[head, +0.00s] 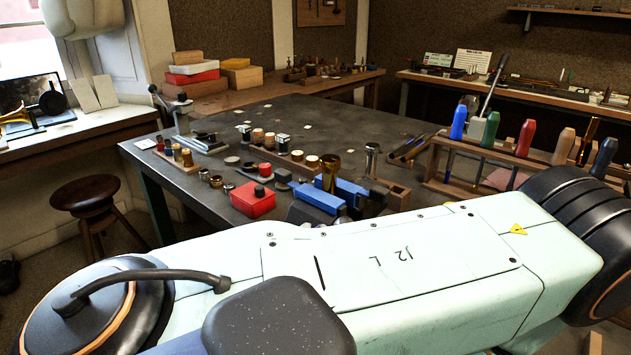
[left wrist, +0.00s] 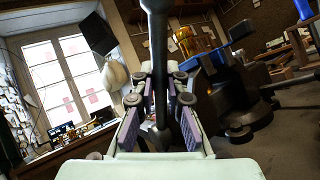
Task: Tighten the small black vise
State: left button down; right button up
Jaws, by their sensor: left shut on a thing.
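The small black vise (left wrist: 232,97) shows as a dark body right of my gripper in the left wrist view, with a blue jaw part and a brass piece (left wrist: 190,44) behind it. In the head view, blue jaw parts (head: 318,198) sit at the near bench edge, and my left arm hides what is below them. My left gripper (left wrist: 160,88) is shut on a dark bar (left wrist: 157,35), which looks like the vise handle. The bar runs upright between the fingers, with a round knob near their base. My right gripper is not in view.
The dark bench (head: 330,115) holds a red box (head: 253,200) and several small parts left of the vise. A tool rack (head: 480,165) with coloured handles stands right. A stool (head: 85,195) is at left. The far middle of the bench is mostly clear.

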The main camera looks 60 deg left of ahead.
pick_arm(q)
jog(key=shift+s, duration=0.1)
dwell(0.4)
jog(key=c, duration=1.4)
grip_release()
jog(key=shift+s+r, duration=0.1)
jog(key=shift+s, duration=0.05)
